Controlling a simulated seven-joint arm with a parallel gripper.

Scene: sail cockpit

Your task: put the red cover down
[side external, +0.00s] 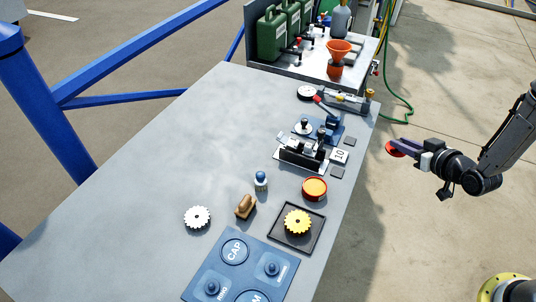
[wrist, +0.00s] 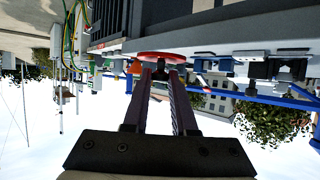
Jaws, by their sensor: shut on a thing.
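The red cover (side external: 394,150), a thin round disc, is held at the tips of my gripper (side external: 403,146). It hangs in the air off the right edge of the grey table (side external: 130,165). In the wrist view the red cover (wrist: 150,56) shows nearly edge-on across the fingertips (wrist: 165,72), and the fingers are shut on it. A round red-rimmed tin (side external: 314,188) with an orange-yellow top stands on the table near the right edge.
A yellow gear (side external: 297,222) lies on a dark square tray; a white gear (side external: 197,217), a wooden-handled stamp (side external: 245,206) and a small blue-topped bottle (side external: 261,180) stand nearby. A blue panel (side external: 205,265) is at the front. Fixtures line the right edge; the table's left is clear.

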